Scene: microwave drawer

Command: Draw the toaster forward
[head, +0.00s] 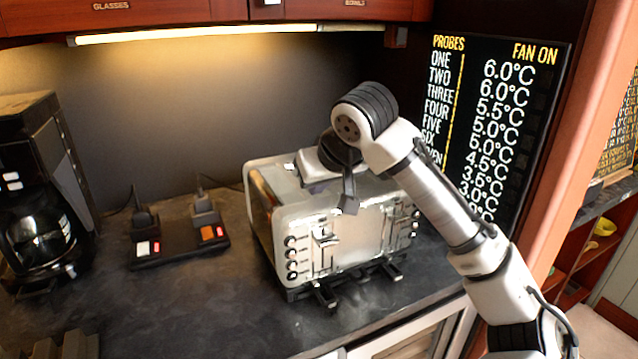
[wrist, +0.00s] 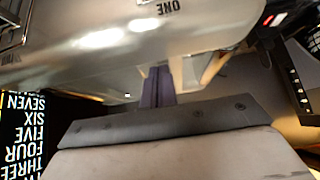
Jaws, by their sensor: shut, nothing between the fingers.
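The toaster (head: 268,205) is a shiny metal box with knobs and levers on its front face. It stands on the dark counter in the middle of the head view. My gripper (head: 348,203) hangs over the toaster's top, its fingers pointing down by the upper front edge. The fingers are together with nothing between them. In the wrist view the toaster's metal surface (wrist: 110,40) fills the upper part, and the dark fingertips (wrist: 158,75) sit close to it. I cannot tell whether they touch. My arm hides part of the toaster's top and right side.
A coffee maker (head: 40,200) stands at the left, and a power strip with plugs (head: 180,243) lies between it and the toaster. A lettered board (head: 500,110) is on the right wall. Cabinets with a lamp (head: 200,33) hang above.

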